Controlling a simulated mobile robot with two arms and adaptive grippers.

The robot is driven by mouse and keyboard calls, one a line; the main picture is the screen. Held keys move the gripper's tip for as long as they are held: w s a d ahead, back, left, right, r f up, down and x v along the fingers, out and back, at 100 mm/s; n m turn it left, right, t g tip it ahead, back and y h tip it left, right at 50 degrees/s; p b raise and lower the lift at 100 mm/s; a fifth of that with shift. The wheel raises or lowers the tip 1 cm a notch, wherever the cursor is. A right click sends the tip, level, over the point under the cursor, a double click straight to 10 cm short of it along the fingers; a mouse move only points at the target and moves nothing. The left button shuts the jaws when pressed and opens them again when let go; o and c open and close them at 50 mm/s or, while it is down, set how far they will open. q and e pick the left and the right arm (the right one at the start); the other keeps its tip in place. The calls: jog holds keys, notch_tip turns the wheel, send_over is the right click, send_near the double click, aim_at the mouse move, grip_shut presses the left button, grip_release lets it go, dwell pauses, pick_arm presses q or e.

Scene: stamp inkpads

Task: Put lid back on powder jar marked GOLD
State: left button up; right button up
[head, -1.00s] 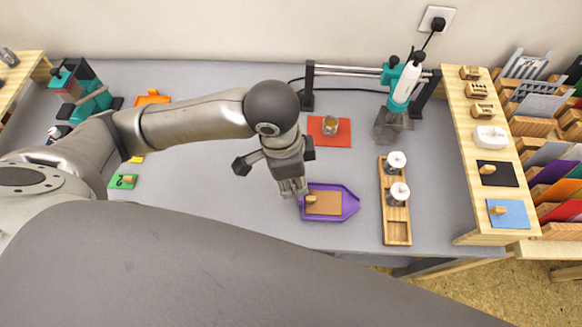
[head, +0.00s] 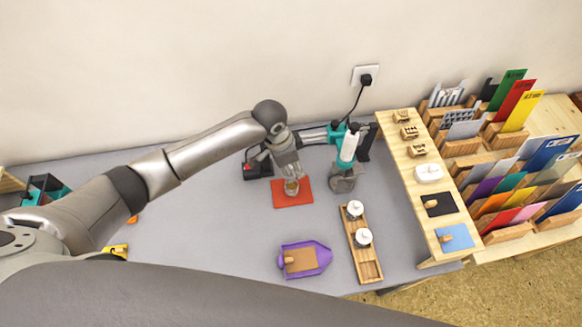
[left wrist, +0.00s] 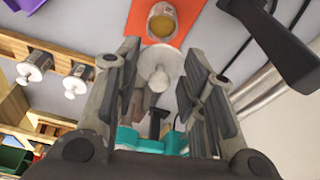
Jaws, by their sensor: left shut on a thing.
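An open glass jar with gold-coloured content (head: 291,188) stands on an orange-red mat (head: 305,199); the jar also shows at the top of the left wrist view (left wrist: 162,20). I cannot read a marking on it. My left gripper (head: 289,174) is just above the jar in the head view, partly covering it. In the left wrist view the gripper (left wrist: 158,88) is shut on a white round lid with a knob (left wrist: 158,63). The lid is apart from the jar in that view, its knob towards the fingers. My right gripper is not in view.
A wooden rack (head: 368,268) holds two white-lidded jars (head: 355,208). A purple tray (head: 322,257) with a brown pad lies in front of the mat. A teal-and-white tool on a stand (head: 348,150) is close right of the gripper. The table's middle left is clear.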

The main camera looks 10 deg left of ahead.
pick_arm(q)
jog(key=b, duration=0.5)
send_over(292, 184)
jog(key=shift+s+a+f, duration=0.1)
jog(key=shift+a+f, duration=0.05)
jog(key=shift+f, duration=0.9)
jog(key=shift+a+f, duration=0.1)
jog(key=shift+f, duration=0.95)
jog(key=shift+b+x, duration=0.35)
jog(key=shift+x, duration=0.7)
jog(key=shift+s+a, duration=0.15)
jog(key=shift+a, duration=0.05)
jog(key=shift+r+p, duration=0.1)
jog(key=shift+p, duration=0.7)
jog(key=shift+f+p, duration=0.2)
jog(key=shift+p, duration=0.4)
jog(key=o, duration=0.8)
jog(key=shift+c, duration=0.2)
